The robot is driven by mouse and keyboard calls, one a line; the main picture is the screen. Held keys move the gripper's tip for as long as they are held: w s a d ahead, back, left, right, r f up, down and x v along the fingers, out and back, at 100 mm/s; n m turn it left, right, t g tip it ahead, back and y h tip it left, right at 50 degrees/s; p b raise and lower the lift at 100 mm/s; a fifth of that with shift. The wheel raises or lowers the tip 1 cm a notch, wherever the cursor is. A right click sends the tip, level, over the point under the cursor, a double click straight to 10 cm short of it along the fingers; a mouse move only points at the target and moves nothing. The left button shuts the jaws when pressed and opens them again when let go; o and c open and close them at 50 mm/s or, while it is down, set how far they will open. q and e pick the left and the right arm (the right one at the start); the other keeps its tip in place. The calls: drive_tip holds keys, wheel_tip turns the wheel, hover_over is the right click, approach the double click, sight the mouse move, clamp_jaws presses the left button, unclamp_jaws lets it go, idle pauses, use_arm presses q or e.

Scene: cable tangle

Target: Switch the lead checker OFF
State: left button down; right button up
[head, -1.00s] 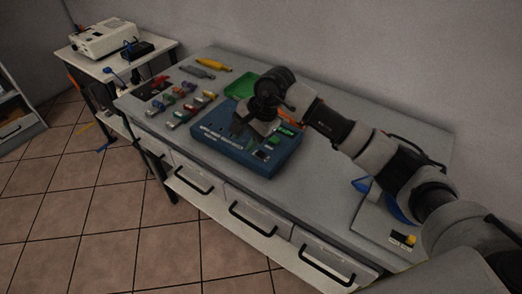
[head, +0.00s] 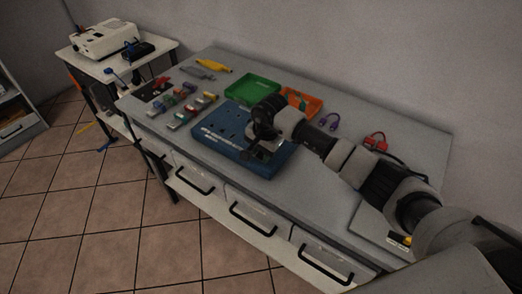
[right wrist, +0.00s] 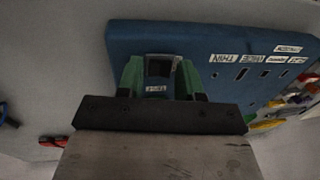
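The lead checker is a blue box (head: 222,125) on the workbench, with white lettering and several small sockets on its top. My right gripper (head: 262,156) is over the right part of the box and hides that part in the head view. In the right wrist view, its two green fingers (right wrist: 159,74) stand apart over the blue panel (right wrist: 215,38). A dark rectangular part with a pale frame (right wrist: 160,66) shows between them, with a small white label below it. I cannot tell the switch's position, or whether the fingers touch the panel. My left gripper is not in view.
A green tray (head: 259,88) and an orange tray (head: 302,102) lie behind the box. Purple (head: 328,121) and red (head: 375,142) leads lie to the right. Several coloured connectors (head: 190,107) lie at left. A side table (head: 158,45) holds a pale device (head: 103,40).

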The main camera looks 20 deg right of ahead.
drive_tip(key=shift+f, duration=0.2)
drive_tip(key=shift+c, duration=0.3)
drive_tip(key=c, duration=0.6)
drive_tip(key=g+h+b, duration=0.1)
drive_tip(key=b, duration=0.1)
drive_tip(key=g+b, duration=0.1)
drive_tip(key=shift+w+a+f+h+b, duration=0.2)
drive_tip(key=shift+w+h+b, duration=0.1)
drive_tip(key=shift+h+b, duration=0.1)
drive_tip(key=shift+r+g+h+b, duration=0.15)
drive_tip(key=shift+g+h+b, duration=0.15)
drive_tip(key=shift+g+b, duration=0.2)
